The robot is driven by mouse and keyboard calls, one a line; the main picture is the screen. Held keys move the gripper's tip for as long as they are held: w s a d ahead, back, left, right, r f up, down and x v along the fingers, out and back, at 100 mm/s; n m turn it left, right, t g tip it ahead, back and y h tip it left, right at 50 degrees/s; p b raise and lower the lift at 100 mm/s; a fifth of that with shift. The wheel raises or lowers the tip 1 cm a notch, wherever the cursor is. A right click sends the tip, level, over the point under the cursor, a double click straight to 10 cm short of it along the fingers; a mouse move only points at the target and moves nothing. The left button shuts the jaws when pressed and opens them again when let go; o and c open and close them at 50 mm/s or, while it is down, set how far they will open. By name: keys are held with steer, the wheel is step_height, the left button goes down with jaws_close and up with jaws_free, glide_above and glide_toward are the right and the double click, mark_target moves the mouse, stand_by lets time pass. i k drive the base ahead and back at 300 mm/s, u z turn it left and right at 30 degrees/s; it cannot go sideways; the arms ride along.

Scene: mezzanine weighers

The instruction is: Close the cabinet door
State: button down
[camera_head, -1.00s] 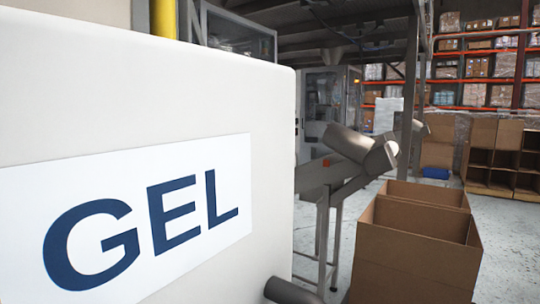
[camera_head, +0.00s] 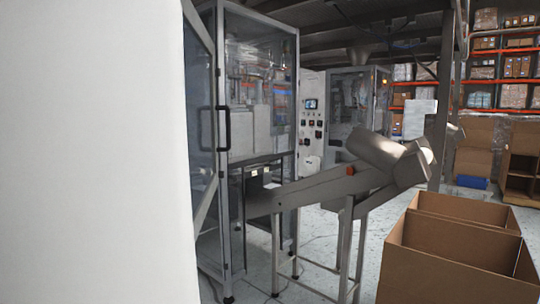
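A tall grey-framed cabinet (camera_head: 262,40) with clear panels stands left of centre, with machinery showing inside. A glazed, door-like panel (camera_head: 201,75) in a grey frame stands at an angle at its left side, partly hidden by a white surface. A black D-shaped handle (camera_head: 227,128) shows beside the right edge of that panel. I cannot tell how far the panel stands from the cabinet frame. My gripper is not in view.
The large white surface (camera_head: 90,150) fills the left third, very near. A metal chute (camera_head: 315,188) on legs extends right from the cabinet. Open cardboard boxes (camera_head: 450,262) stand at the lower right. A second machine (camera_head: 352,100) and racks (camera_head: 495,75) are behind.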

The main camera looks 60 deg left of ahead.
mark_target(201, 108)
steer(key=u, duration=0.15)
steer(key=k, duration=2.15)
steer(key=u, duration=0.8)
steer(key=i, duration=0.15)
steer(key=u, duration=2.05)
steer(key=i, duration=1.2)
